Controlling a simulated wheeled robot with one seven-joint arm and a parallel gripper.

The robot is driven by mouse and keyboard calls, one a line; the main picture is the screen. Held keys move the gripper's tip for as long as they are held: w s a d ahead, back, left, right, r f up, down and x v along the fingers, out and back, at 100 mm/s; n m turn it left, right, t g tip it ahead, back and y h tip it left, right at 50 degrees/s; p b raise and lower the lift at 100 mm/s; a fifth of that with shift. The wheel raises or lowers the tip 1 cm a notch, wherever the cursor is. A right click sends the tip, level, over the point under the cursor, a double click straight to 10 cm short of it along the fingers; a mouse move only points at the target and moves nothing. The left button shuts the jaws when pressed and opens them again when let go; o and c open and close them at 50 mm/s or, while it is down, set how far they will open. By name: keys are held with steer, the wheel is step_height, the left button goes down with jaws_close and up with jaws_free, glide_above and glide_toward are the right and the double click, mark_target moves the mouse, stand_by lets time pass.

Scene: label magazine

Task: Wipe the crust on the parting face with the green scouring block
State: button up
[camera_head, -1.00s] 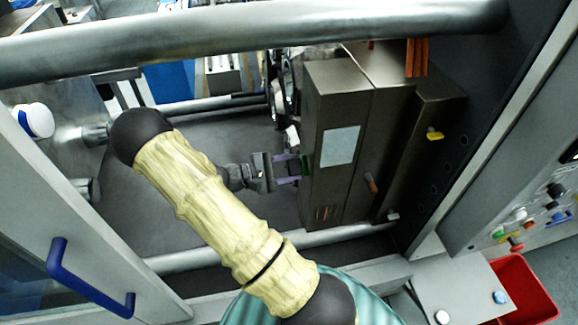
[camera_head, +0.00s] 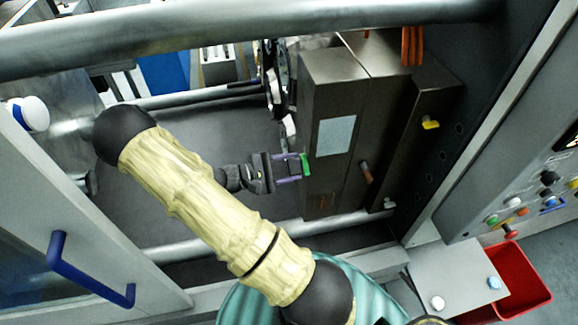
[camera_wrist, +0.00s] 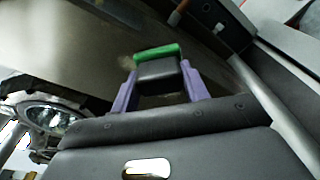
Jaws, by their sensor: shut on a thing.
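The green scouring block (camera_head: 305,163) is held by my gripper (camera_head: 297,168) at the left side of the brown steel mould (camera_head: 335,85). In the wrist view, the purple fingers (camera_wrist: 160,76) are shut on the block's dark body, with its green pad (camera_wrist: 158,51) facing the brown parting face (camera_wrist: 85,40). The pad is at or very near the face; I cannot tell whether it touches. A faint tan patch, seemingly crust (camera_wrist: 125,62), shows just left of the pad. The pad may hide more of it. In the head view the face is nearly edge-on.
Steel tie bars (camera_head: 200,235) run below and above the work space. A guard rail (camera_head: 240,25) crosses the top. A door with a blue handle (camera_head: 85,270) stands at left. Orange hoses (camera_head: 411,45) and a yellow fitting (camera_head: 430,124) are on the mould. A red bin (camera_head: 518,280) is outside.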

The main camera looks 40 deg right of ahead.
steer(key=shift+r+p, duration=0.35)
steer(key=shift+r, duration=0.35)
steer(key=shift+d, duration=0.1)
steer(key=shift+w, duration=0.1)
steer(key=shift+w+d, duration=0.4)
steer(key=shift+w, duration=0.4)
steer(key=shift+w+d, duration=0.35)
steer(key=shift+w, duration=0.45)
steer(key=shift+w+d+b, duration=0.2)
steer(key=shift+w+d, duration=0.2)
steer(key=shift+w, duration=0.5)
steer(key=shift+w+d+b, duration=0.2)
steer(key=shift+w+d, duration=0.15)
steer(key=shift+w, duration=0.5)
steer(key=shift+a, duration=0.1)
steer(key=shift+w+f+v, duration=0.15)
steer(key=shift+v, duration=1.3)
steer(key=shift+w+f+v, duration=0.1)
steer(key=shift+f+v, duration=0.05)
steer(key=shift+v, duration=1.35)
